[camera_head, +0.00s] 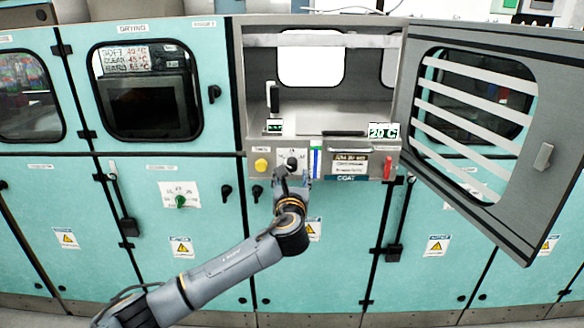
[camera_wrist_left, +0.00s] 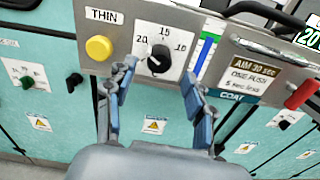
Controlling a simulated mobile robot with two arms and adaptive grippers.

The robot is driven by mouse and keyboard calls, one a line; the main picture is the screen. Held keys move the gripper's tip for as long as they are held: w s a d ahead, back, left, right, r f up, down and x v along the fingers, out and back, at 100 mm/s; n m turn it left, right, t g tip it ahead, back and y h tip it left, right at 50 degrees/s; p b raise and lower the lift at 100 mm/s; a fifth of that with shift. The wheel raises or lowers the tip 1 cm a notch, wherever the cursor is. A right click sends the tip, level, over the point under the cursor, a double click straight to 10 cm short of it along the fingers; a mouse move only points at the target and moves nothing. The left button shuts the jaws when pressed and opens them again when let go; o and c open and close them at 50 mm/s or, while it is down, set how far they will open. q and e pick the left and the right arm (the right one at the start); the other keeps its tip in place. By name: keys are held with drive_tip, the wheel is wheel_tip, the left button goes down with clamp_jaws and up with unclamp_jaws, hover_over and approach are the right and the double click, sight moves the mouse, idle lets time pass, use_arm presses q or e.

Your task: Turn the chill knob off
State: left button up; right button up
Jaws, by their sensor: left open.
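A black knob (camera_head: 292,162) sits on a pale dial plate on the grey panel below the open cabinet. In the left wrist view this knob (camera_wrist_left: 158,60) has the numbers 20, 15 and 10 around it; no "chill" label can be read. My left gripper (camera_head: 290,175) is in front of the panel, just below the knob. In the left wrist view its two fingers (camera_wrist_left: 158,75) stand apart, one on each side below the knob, with nothing between them. Whether they touch the knob cannot be told. My right gripper is not in view.
A yellow button (camera_wrist_left: 99,48) is left of the knob, under a THIN label. A red handle (camera_wrist_left: 302,95) is at the panel's right. A "20 C" display (camera_head: 383,131) stands above. The grey slatted door (camera_head: 406,110) hangs open at the right.

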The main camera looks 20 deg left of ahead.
sight(292, 168)
use_arm(q)
drive_tip(key=shift+x, duration=2)
clamp_jaws()
